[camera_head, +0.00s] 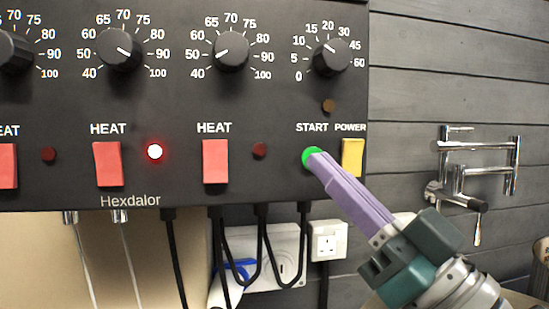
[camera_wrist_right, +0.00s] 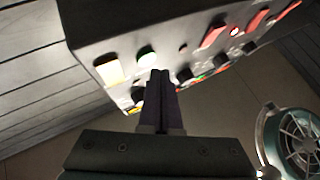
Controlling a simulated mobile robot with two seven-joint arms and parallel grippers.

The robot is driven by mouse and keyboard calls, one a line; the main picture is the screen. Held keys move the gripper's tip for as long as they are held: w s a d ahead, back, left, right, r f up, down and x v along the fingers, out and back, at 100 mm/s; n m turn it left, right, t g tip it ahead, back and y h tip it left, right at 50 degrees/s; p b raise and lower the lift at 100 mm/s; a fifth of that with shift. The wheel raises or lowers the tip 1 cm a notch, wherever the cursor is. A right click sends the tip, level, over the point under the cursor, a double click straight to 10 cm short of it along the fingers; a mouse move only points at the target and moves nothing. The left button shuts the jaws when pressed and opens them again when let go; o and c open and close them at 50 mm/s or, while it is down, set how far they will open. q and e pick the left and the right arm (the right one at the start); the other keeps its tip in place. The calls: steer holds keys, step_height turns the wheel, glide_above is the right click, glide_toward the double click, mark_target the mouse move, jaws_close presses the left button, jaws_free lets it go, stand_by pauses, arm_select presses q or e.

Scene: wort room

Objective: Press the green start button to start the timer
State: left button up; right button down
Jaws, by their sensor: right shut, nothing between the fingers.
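The green start button (camera_head: 308,157) sits under the START label on the black control panel (camera_head: 270,185), left of the yellow power switch (camera_head: 352,157). My right gripper (camera_head: 318,159) is shut and empty, its purple fingers pointing up-left, with the tips overlapping the button's lower right part. In the right wrist view the shut fingertips (camera_wrist_right: 160,74) lie just beside the green button (camera_wrist_right: 147,56). I cannot tell whether they touch it. The timer knob (camera_head: 331,57), with a 0 to 60 scale, is above the button. My left gripper is not in view.
Red heat switches (camera_head: 215,161) and dials (camera_head: 231,53) line the panel to the left. One red lamp (camera_head: 154,152) is lit; the amber lamp (camera_head: 329,106) above START looks dark. Cables and a wall socket (camera_head: 328,240) are below. A metal tap (camera_head: 465,175) is at right.

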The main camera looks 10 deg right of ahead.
steer(key=shift+w, duration=0.1)
steer(key=shift+w, duration=0.35)
steer(key=shift+w+b, duration=0.35)
steer(key=shift+b, duration=0.2)
stand_by(0.3)
stand_by(0.4)
steer(key=shift+s+p, duration=0.4)
steer(key=shift+s, duration=0.4)
